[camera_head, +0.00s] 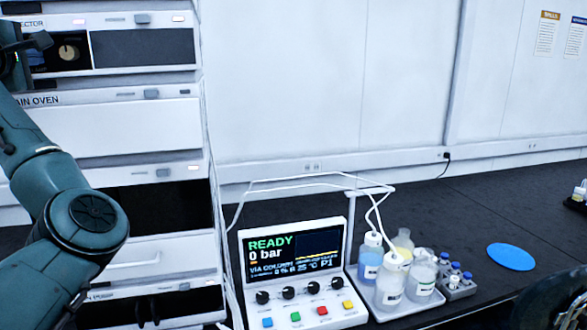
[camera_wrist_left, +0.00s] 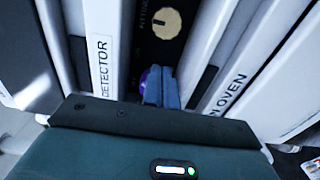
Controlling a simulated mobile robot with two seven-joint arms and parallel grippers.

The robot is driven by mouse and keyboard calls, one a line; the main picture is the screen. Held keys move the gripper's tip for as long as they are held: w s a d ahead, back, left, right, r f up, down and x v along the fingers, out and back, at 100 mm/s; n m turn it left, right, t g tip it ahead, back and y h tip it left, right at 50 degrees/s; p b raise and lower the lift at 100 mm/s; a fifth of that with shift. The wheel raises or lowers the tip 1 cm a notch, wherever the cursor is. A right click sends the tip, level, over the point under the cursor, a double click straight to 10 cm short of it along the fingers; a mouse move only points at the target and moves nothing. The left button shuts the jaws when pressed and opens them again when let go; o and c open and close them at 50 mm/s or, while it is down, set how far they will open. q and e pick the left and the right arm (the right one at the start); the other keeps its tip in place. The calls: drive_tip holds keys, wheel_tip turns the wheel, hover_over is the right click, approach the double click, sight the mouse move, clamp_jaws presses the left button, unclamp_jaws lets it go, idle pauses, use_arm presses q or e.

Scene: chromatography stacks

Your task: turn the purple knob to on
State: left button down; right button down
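The purple knob (camera_wrist_left: 145,78) is on the dark front strip of the detector unit (camera_wrist_left: 104,50). In the left wrist view only a sliver of it shows, at the left of my fingers, which hide the rest. My left gripper (camera_wrist_left: 162,84) is at the knob, its two blue-grey fingers close together with no clear gap. I cannot tell whether the fingers touch the knob or where it points. In the head view my left gripper (camera_head: 20,45) is in front of the detector at the upper left, and I cannot make out the knob there. My right gripper is not seen.
A beige dial (camera_head: 68,52) is beside the purple knob on the same panel. The oven unit (camera_head: 120,128) is below the detector. A control box (camera_head: 295,270) reading READY and a tray of bottles (camera_head: 385,308) stand right of the stack. A blue disc (camera_head: 510,257) lies on the bench.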

use_arm(q)
drive_tip(key=shift+f, duration=0.1)
drive_tip(key=shift+s+d, duration=0.1)
drive_tip(key=shift+s, duration=0.1)
drive_tip(key=b+v, duration=0.3)
drive_tip(key=v, duration=0.2)
drive_tip(key=shift+s+d, duration=0.15)
drive_tip(key=shift+d, duration=0.1)
